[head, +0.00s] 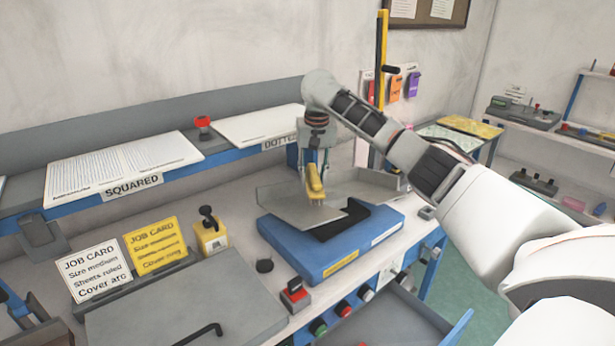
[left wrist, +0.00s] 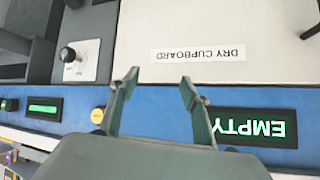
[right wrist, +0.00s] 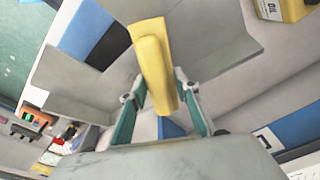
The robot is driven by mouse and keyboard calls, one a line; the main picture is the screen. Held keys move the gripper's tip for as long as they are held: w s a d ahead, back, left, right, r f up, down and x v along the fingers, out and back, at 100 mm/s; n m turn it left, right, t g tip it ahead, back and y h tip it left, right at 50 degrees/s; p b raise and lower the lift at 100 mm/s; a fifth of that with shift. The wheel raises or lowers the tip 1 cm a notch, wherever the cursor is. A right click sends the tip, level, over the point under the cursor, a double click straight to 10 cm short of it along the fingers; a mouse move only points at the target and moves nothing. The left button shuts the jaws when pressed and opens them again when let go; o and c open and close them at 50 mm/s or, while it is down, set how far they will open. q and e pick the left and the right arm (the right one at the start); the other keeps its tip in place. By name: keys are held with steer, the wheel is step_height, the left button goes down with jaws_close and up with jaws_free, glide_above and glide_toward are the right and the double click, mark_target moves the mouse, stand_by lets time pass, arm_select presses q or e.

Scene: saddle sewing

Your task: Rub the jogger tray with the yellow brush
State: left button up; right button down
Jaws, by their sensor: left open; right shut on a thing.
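The jogger tray (head: 285,245) is a blue block with grey metal plates and a black notch, standing on the bench in the head view. It also shows in the right wrist view, where a bent grey plate (right wrist: 215,40) lies behind the brush. My right gripper (head: 315,172) is shut on the yellow brush (head: 315,188), over the tray's grey plate. The brush (right wrist: 153,65) sits between both fingers in the right wrist view. I cannot tell whether its underside touches the plate. My left gripper (left wrist: 160,82) is open and empty, over a blue panel beside the dry cupboard.
A yellow oil box (head: 211,237) and two job cards (head: 154,246) stand left of the tray. A red-topped switch (head: 295,293) is near its front left. A shelf with paper stacks (head: 124,167) runs behind. An open drawer (head: 390,320) sits below the front edge.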

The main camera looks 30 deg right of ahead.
steer(key=shift+d+f, duration=0.3)
steer(key=shift+d, duration=0.7)
steer(key=shift+d+f, duration=0.25)
steer(key=shift+d, duration=0.75)
steer(key=shift+w+d+f, duration=0.1)
steer(key=shift+w+d, duration=0.1)
steer(key=shift+d, duration=1.6)
steer(key=shift+w+d, duration=0.15)
steer(key=shift+d, duration=1.6)
steer(key=shift+s+a+r, duration=0.1)
steer(key=shift+a+r, duration=0.4)
steer(key=shift+a, duration=1.7)
steer(key=shift+a+r, duration=0.5)
steer(key=shift+a, duration=1.75)
steer(key=shift+s+a+r, duration=0.1)
steer(key=shift+a+r, duration=0.4)
steer(key=shift+a, duration=1.7)
steer(key=shift+r, duration=0.1)
steer(key=shift+w+d+r, duration=0.15)
steer(key=shift+w+r, duration=0.1)
steer(key=shift+r, duration=0.65)
steer(key=shift+w+d+r, duration=0.15)
steer(key=shift+w+r, duration=0.1)
steer(key=shift+r, duration=0.7)
steer(key=shift+w+d+r, duration=0.15)
steer(key=shift+w+r, duration=0.1)
steer(key=shift+r, duration=0.65)
steer(key=shift+r, duration=0.1)
